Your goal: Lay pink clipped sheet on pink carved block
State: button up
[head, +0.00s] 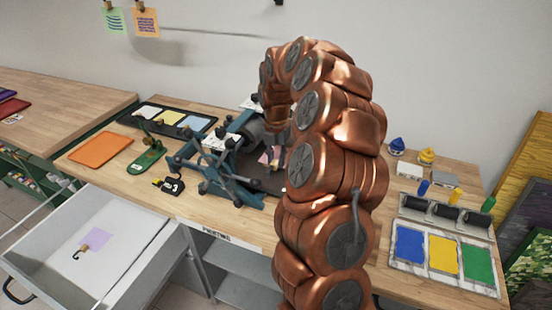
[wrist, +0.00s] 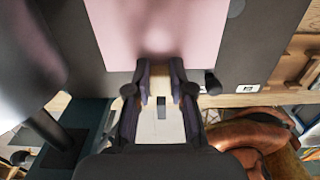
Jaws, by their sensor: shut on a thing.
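My gripper (wrist: 158,85) is shut on a pale clip piece (wrist: 150,125) with a dark mark, between its two dark fingers. A flat pink sheet (wrist: 165,25) extends beyond the fingertips in the wrist view, over a dark press bed (wrist: 255,45). In the head view a small pink patch (head: 265,156) shows on the press beside my arm; I cannot tell whether it is sheet or block. The pink carved block cannot be made out separately. My gripper is hidden behind my copper arm in the head view.
The teal press (head: 215,180) stands on the wooden bench. A lilac sheet with a clip and hook (head: 97,238) lies in the open drawer (head: 150,255). An orange board (head: 100,150) is at left; an ink tray (head: 440,255) is at right.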

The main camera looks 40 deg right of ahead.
jog(key=shift+f, duration=0.1)
dwell(0.6)
jog(key=o, duration=0.8)
jog(key=shift+o, duration=0.2)
jog(key=shift+r+p, duration=1.7)
jog(key=shift+r, duration=2.3)
